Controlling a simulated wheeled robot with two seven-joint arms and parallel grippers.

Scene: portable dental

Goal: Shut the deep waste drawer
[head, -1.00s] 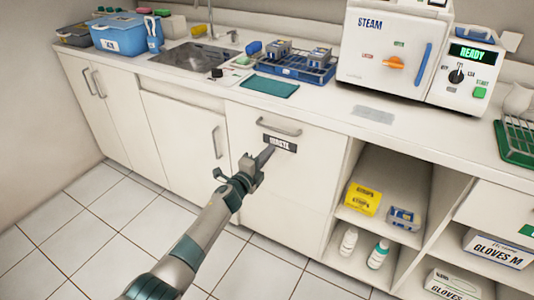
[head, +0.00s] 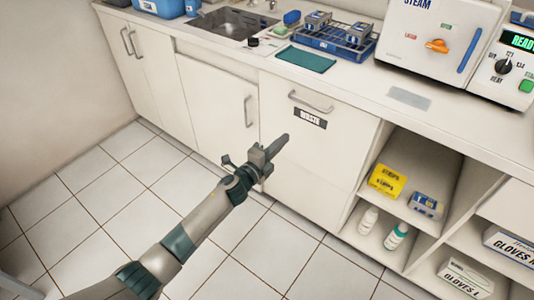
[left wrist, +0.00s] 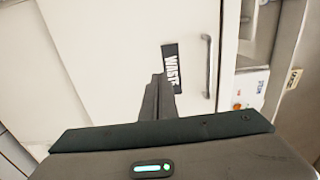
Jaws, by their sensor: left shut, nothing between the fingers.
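The waste drawer (head: 308,150) is a white front under the counter with a grey bar handle (head: 311,103) and a dark WASTE label (head: 310,118). Its front looks flush with the cabinet beside it. In the left wrist view the label (left wrist: 170,66) and the handle (left wrist: 207,66) show just beyond the fingers. My left gripper (head: 279,146) is shut and empty, in front of the drawer front, below and left of the label. I cannot tell whether its tips touch the front. My right gripper is not in view.
A white counter with a sink (head: 234,23), a blue rack (head: 335,44) and a steam sterilizer (head: 428,40) is above. Open shelves (head: 408,165) with a yellow box (head: 387,180) and bottles are to the right. The tiled floor (head: 110,220) is clear.

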